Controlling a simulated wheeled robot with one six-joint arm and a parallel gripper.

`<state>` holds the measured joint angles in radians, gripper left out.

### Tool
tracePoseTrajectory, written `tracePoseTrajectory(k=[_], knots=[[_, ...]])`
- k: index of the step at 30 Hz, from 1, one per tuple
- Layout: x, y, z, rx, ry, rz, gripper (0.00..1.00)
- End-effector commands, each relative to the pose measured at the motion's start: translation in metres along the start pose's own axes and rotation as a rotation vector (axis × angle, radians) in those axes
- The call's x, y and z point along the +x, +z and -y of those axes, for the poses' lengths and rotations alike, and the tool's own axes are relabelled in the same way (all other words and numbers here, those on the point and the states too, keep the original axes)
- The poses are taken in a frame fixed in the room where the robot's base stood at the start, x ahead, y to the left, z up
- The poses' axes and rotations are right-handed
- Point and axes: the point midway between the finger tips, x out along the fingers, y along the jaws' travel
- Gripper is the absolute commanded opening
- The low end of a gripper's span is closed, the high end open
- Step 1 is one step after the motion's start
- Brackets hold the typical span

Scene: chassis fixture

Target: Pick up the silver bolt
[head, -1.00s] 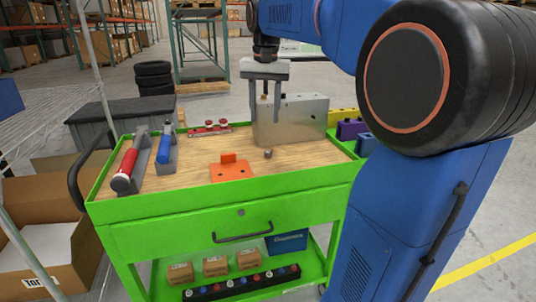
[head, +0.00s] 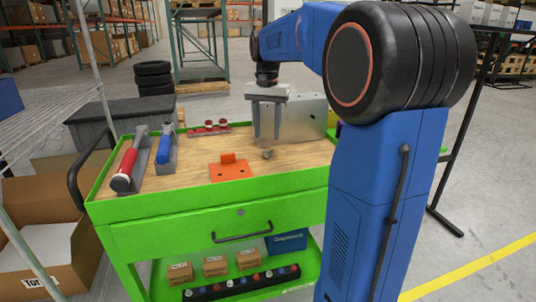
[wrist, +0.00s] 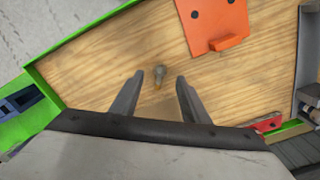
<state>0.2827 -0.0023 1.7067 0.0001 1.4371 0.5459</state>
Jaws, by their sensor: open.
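The silver bolt (head: 267,154) is a small grey piece on the wooden top of the green cart (head: 215,215), in front of the metal block. In the wrist view the bolt (wrist: 159,72) lies just beyond the fingertips and roughly between their lines, with a yellowish end towards me. My gripper (head: 266,140) hangs fingers down above the cart top, close behind the bolt in the head view. Its two fingers (wrist: 170,76) are apart with nothing between them.
The orange bracket (head: 230,170) lies left of the bolt. A silver metal block (head: 305,120) stands behind my gripper. Red-handled (head: 125,168) and blue-handled (head: 164,149) tools lie on the left. Red parts (head: 209,127) sit at the back. Bare wood surrounds the bolt.

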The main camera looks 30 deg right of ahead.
Motion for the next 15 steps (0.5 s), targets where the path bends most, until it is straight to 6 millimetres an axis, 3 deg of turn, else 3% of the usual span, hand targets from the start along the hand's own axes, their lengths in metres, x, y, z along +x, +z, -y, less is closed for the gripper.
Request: tracePoseTrajectory(k=[15], knots=[[0.050,0.001,0.001,-0.001,0.001,0.001,0.42]])
